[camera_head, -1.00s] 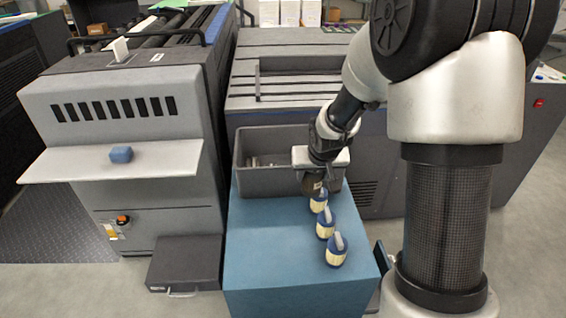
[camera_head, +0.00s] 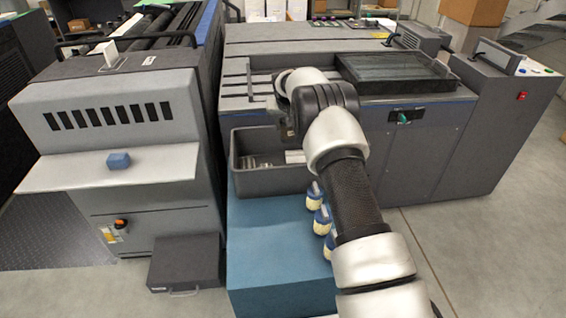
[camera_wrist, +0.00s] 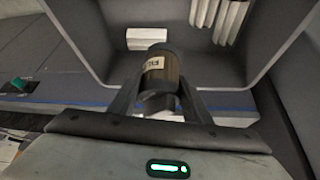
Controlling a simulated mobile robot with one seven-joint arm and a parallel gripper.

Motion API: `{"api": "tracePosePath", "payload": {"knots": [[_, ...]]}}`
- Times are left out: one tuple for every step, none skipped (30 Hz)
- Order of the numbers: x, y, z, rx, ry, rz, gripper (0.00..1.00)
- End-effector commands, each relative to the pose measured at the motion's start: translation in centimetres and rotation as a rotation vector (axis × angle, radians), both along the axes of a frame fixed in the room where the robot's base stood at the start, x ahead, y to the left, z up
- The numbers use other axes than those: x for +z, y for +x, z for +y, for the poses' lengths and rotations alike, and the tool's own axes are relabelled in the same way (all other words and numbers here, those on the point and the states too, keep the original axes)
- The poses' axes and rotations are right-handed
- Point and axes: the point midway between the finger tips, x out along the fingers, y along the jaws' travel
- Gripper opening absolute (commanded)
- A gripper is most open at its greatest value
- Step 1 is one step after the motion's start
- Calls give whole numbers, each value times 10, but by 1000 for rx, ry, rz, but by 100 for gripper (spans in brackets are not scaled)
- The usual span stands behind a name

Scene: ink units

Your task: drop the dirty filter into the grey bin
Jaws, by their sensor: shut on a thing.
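The dirty filter (camera_wrist: 160,72) is a short brown cylinder with a pale label, gripped between the fingers in the wrist view. My gripper (camera_wrist: 157,92) is shut on it. The grey bin (camera_head: 268,184) stands on the back of the blue cabinet in the head view. In the wrist view the bin's inner wall (camera_wrist: 268,42) and floor show beyond the filter, with white pieces lying inside. The filter looks to be above the bin, near its back right; its exact height is unclear. In the head view my arm hides most of the gripper.
A grey machine with a shelf (camera_head: 60,165) stands left. Another machine (camera_head: 445,150) is behind, with a dark tray (camera_head: 395,72) on top.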

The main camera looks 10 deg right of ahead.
Motion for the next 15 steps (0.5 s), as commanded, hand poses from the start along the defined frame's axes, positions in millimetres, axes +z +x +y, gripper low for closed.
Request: {"api": "tracePosePath", "payload": {"knots": [[-6,0,0,0,0,0,19],[-9,0,0,0,0,0,19],[-14,0,0,0,0,0,19],[-17,0,0,0,0,-1,19],[-20,0,0,0,1,-1,19],[-25,0,0,0,1,-1,19],[-29,0,0,0,1,-1,19],[-33,0,0,0,1,-1,19],[-38,0,0,0,1,0,19],[-41,0,0,-1,0,0,19],[-44,0,0,-1,0,0,19],[-47,0,0,0,1,-1,19],[-49,0,0,0,1,-1,19],[-50,0,0,0,1,-2,19],[-51,0,0,0,1,-3,19]]}}
